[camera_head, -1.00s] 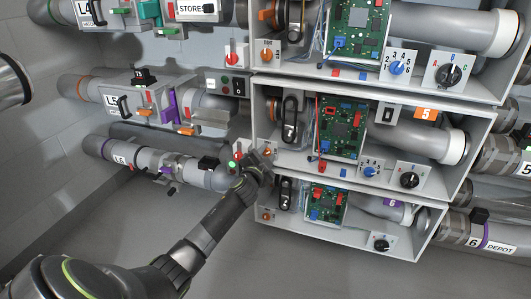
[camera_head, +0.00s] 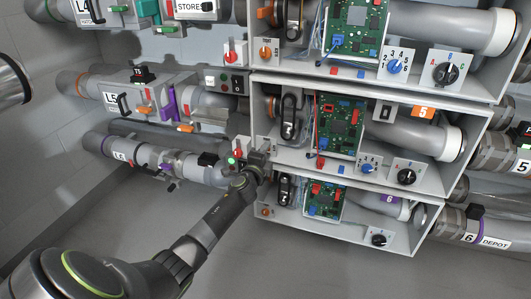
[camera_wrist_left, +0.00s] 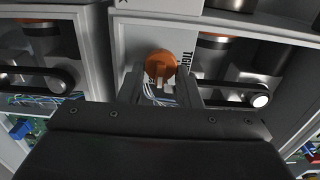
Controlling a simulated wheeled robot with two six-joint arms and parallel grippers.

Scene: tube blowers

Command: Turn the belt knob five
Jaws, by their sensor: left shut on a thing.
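The belt knob five is an orange knob on the left panel of the middle box. It shows in the left wrist view (camera_wrist_left: 160,65), beside a partly hidden label that seems to read TIGHT. My left gripper (camera_head: 262,153) is at this panel and covers the knob in the head view. In the left wrist view my left gripper (camera_wrist_left: 161,82) has one finger on each side of the knob and is shut on it. My right gripper is not in view.
The middle box (camera_head: 360,176) holds a black belt loop (camera_head: 289,117), a green circuit board (camera_head: 340,127) and a black dial (camera_head: 406,177). Similar boxes sit above and below. A red switch (camera_head: 240,154) and a small green light (camera_head: 232,161) are just left of my gripper. Pipes run on both sides.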

